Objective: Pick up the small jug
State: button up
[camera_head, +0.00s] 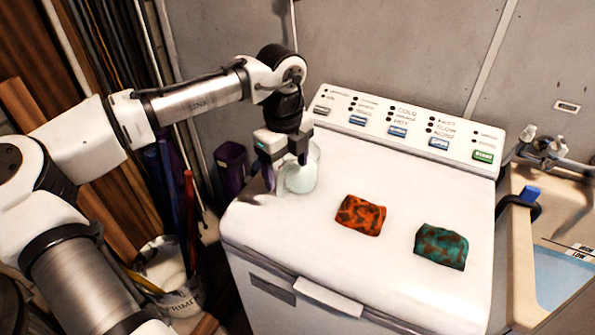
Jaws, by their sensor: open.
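The small jug (301,178) is pale, whitish-green and looks translucent. It stands upright near the left back of the white washing machine's top (300,225). My gripper (283,180) is open and points down at the jug. One finger shows at the jug's left side, low near the machine top, and the other part of the gripper hides some of the jug's upper edge. I cannot tell whether the fingers touch the jug.
An orange patterned bundle (360,216) and a green patterned bundle (441,247) lie on the machine top. The control panel (405,125) rises behind. A dark purple container (231,170) stands left, a bucket (165,272) lower left, and a sink with taps (545,150) right.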

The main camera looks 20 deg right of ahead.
aim_at(287, 191)
notch_tip(287, 191, down, 5)
jog(key=shift+s+a+r+p, duration=0.1)
jog(key=shift+s+a+p, duration=0.05)
jog(key=shift+p, duration=0.6)
jog(key=c, duration=1.4)
